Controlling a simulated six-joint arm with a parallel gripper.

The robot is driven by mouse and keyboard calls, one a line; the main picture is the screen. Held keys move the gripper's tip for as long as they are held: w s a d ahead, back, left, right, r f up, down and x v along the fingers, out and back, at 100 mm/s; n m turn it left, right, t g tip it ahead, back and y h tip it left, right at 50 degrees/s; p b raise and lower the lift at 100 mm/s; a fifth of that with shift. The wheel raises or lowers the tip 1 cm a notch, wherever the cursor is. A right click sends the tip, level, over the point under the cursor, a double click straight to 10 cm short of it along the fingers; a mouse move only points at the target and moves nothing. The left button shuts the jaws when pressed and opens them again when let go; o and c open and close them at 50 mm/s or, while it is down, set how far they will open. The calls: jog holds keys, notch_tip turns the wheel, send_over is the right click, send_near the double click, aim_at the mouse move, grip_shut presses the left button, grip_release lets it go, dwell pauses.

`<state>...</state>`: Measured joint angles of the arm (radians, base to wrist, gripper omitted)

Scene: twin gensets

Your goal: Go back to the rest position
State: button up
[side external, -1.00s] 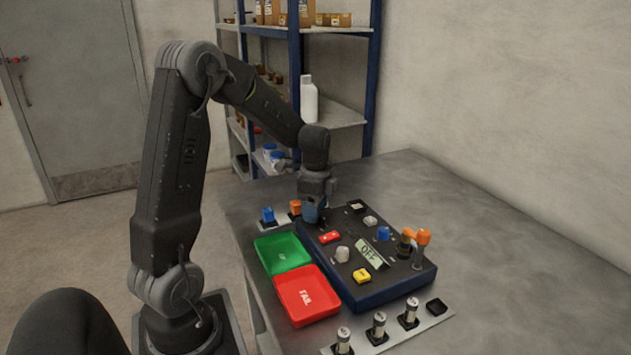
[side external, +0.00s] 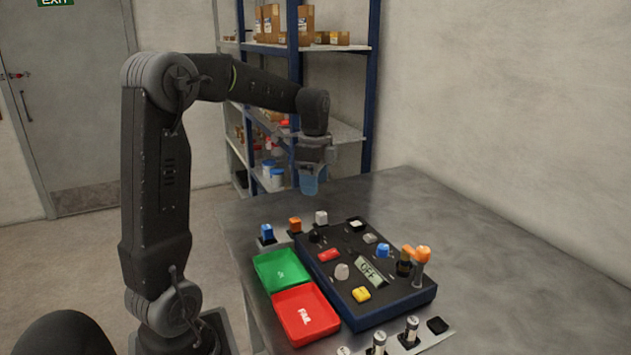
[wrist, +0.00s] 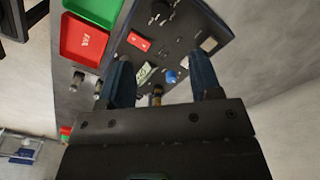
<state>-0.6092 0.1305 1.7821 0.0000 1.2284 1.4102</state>
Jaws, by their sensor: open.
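My gripper (side external: 311,183) hangs above the far edge of the black control panel (side external: 398,300), pointing down, clear of everything. In the wrist view my gripper (wrist: 162,85) shows two blue fingers set apart with nothing held between them.
A green tray (side external: 281,271) and a red FAIL tray (side external: 305,317) sit left of the panel. Blue (side external: 267,233), orange (side external: 295,225) and white (side external: 321,217) pieces stand behind. Cylindrical parts (side external: 411,331) stand in front. A shelf rack (side external: 292,90) stands behind the table. The table's right side (side external: 480,250) is bare.

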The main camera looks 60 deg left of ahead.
jog(key=shift+d, duration=0.1)
jog(key=s+d+n+t, duration=0.2)
jog(key=s+d+n, duration=0.1)
jog(key=d, duration=0.4)
jog(key=s+d+n+t, duration=0.1)
jog(key=s+d+n, duration=0.2)
jog(key=s+d, duration=0.3)
jog(key=s+d+r+n+t, duration=0.1)
jog(key=s+d+n+t, duration=0.1)
jog(key=d, duration=0.7)
jog(key=s+n, duration=0.1)
jog(key=s, duration=0.1)
jog(key=shift+s+d+t, duration=0.25)
jog(key=shift+s+t, duration=0.05)
jog(key=shift+s, duration=0.05)
